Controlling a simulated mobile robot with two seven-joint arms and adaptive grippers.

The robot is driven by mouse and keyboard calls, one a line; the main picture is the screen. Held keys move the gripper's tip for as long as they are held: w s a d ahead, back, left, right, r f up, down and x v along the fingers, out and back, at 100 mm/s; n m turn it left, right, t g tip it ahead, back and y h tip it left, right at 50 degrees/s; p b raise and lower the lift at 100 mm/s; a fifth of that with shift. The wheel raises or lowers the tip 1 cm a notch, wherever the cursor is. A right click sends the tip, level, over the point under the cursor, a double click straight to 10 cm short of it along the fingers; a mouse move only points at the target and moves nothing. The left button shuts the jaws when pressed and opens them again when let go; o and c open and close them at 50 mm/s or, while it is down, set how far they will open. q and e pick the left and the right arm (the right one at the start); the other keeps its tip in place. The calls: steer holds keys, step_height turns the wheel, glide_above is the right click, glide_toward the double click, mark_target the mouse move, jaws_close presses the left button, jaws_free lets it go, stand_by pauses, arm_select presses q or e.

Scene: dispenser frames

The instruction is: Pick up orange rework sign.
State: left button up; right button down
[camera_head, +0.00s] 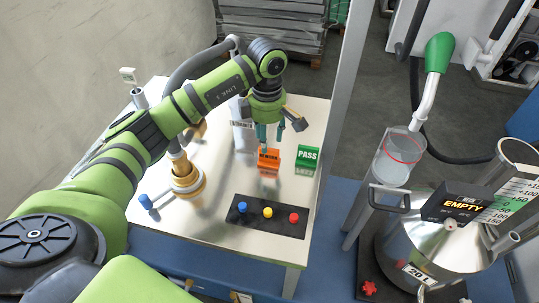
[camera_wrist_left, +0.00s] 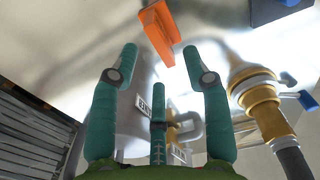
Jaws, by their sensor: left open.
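The orange rework sign (camera_head: 268,161) stands on the light metal table, left of the green PASS sign (camera_head: 307,157). My left gripper (camera_head: 271,143) is open, with its teal fingers pointing down just above and behind the orange sign. In the left wrist view, the orange sign (camera_wrist_left: 158,32) lies beyond the open fingertips (camera_wrist_left: 162,52), roughly between them and slightly up in the picture. No contact with the sign is visible. My right gripper is in neither view.
A black panel (camera_head: 266,224) with blue, yellow and red buttons lies in front of the signs. A brass-coloured fitting (camera_head: 187,180) stands to the left. A labelled metal container (camera_head: 243,136) is close behind the gripper. Right of the table stands a machine with an EMPTY sign (camera_head: 458,207).

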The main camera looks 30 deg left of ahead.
mark_target(269, 157)
arm_select(q)
steer(key=f, duration=0.1)
steer(key=f+p, duration=0.1)
steer(key=f, duration=0.1)
steer(key=shift+d+f, duration=0.3)
steer(key=shift+f, duration=0.05)
steer(key=shift+w+f, duration=0.1)
steer(key=shift+f, duration=0.25)
jaws_close()
steer(key=shift+r, duration=0.1)
